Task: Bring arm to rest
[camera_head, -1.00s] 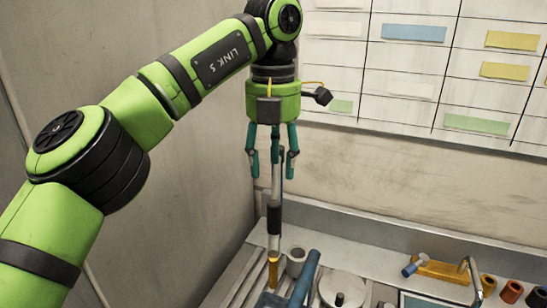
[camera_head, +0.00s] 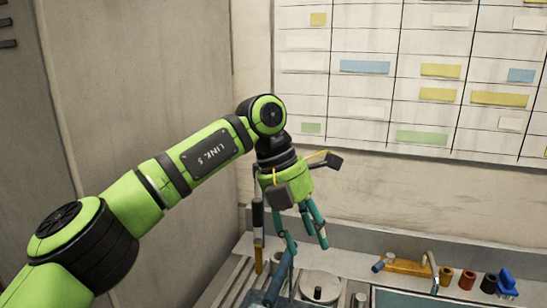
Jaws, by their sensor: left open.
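My left gripper (camera_head: 307,238) is open and empty, tilted so its teal fingers point down and to the right. A thin upright rod (camera_head: 258,220) with a black middle and a yellow lower end stands to the left of the fingers, apart from them. Its upper part is close to my wrist, partly hidden. A blue tube-like part (camera_head: 277,283) lies slanted on the bench below the fingers. I cannot tell which of these belongs to the microscope arm. My right gripper is not in view.
On the bench are a round grey disc (camera_head: 320,286), a yellow block (camera_head: 408,267) with a blue piece, a curved metal tap-like pipe (camera_head: 432,268), several small coloured cups and a blue item (camera_head: 507,282). A card board (camera_head: 415,75) hangs on the back wall.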

